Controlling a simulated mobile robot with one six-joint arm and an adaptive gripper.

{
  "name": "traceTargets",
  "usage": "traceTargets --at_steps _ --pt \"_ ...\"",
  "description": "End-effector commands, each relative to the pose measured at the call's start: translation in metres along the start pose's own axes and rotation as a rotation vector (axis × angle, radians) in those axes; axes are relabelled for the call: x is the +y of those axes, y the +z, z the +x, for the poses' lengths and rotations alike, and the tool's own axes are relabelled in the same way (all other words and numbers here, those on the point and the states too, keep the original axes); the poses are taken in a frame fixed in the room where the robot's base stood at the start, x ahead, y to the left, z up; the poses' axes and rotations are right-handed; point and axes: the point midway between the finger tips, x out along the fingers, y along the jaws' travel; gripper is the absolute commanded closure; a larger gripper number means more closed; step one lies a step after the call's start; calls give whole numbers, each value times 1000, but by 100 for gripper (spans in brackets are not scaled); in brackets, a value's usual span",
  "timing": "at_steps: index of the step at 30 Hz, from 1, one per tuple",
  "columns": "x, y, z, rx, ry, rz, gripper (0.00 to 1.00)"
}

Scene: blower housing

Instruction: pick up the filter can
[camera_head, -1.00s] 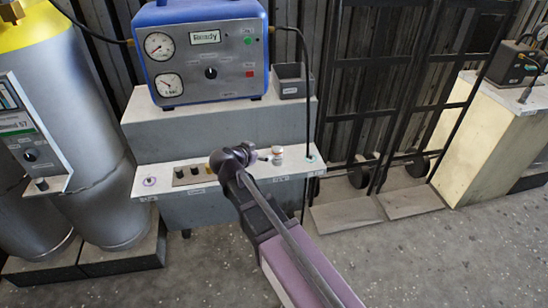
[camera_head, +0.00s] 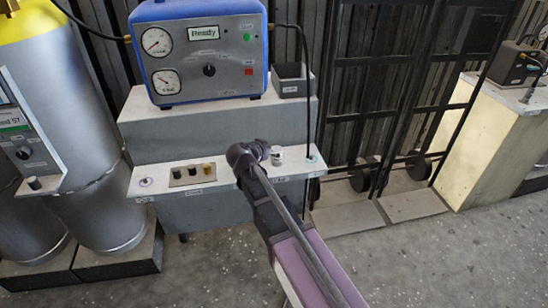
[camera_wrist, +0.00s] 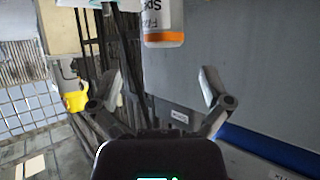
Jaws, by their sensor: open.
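In the wrist view the can (camera_wrist: 163,20) is large at the top centre, white with black lettering and an orange band, and cut off by the frame edge. My gripper (camera_wrist: 163,88) is open and empty, its two fingers spread to either side of the can's line. The can appears beyond the fingertips, not between them.
A panel with several knobs (camera_head: 192,174) lies left on the shelf. The blue machine (camera_head: 203,55) stands on the grey step above, with an open dark box (camera_head: 291,80) beside it. A black cable (camera_head: 307,100) hangs to the shelf's right end. Gas cylinders (camera_head: 100,200) stand at left.

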Motion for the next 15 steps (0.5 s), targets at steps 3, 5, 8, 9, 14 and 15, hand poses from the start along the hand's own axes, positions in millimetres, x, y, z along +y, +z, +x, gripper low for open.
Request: traceTargets --at_steps 3,5,8,9,14,15 --pt "0 1 2 0 0 0 2" --pt "-1 2 5 0 1 0 2" --pt "-2 4 13 0 1 1 2" --pt "-2 4 17 0 2 1 2" --pt "-4 7 34 -1 1 1 2" --pt "-4 7 39 0 1 2 2"
